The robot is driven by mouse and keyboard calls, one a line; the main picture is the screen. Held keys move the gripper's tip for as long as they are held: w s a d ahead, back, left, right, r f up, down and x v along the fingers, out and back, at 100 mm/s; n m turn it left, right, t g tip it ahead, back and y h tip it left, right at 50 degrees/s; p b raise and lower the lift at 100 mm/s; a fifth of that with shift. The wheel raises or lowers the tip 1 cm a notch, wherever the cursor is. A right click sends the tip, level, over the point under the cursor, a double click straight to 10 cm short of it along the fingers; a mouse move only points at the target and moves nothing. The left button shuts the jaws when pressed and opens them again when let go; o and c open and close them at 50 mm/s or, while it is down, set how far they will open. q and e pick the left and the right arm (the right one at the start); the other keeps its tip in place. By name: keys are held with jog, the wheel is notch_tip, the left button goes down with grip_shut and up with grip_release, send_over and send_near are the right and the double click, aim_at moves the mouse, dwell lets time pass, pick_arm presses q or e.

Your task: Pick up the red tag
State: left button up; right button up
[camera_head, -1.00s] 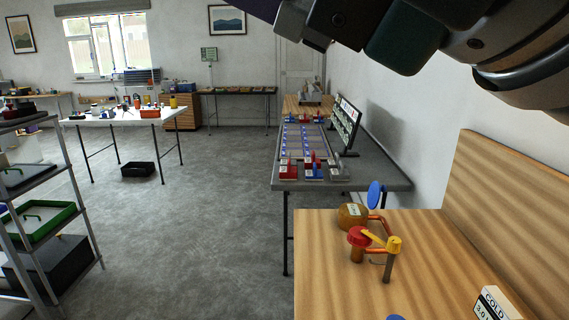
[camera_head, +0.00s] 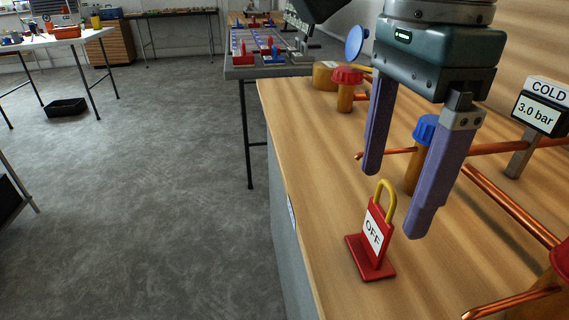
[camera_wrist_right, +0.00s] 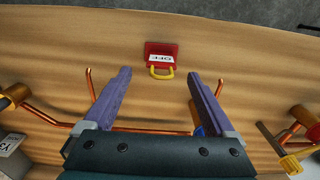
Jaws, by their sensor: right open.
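The red tag (camera_head: 374,238) stands upright on its red base on the wooden bench top, near the bench's left edge. It has a white OFF label and a yellow loop on top. My right gripper (camera_head: 396,200) is open and empty, its two purple fingers pointing down just above and behind the tag. In the right wrist view the tag (camera_wrist_right: 161,50) lies beyond the fingertips, roughly centred between them, with its yellow loop toward the open right gripper (camera_wrist_right: 160,76). No finger appears to touch it. My left gripper is out of view.
Copper pipes (camera_head: 510,205) run over the bench to the right of the tag. A blue-capped post (camera_head: 424,130) stands behind the fingers, and a red-capped post (camera_head: 346,88) farther back. A COLD 3.0 bar gauge (camera_head: 540,110) stands at the right. Bench around the tag is clear.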

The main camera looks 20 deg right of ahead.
aim_at(382, 211)
notch_tip(382, 211, down, 7)
jog(key=shift+w+r+b, duration=0.1)
jog(key=shift+b, duration=0.3)
jog(key=c, duration=1.4)
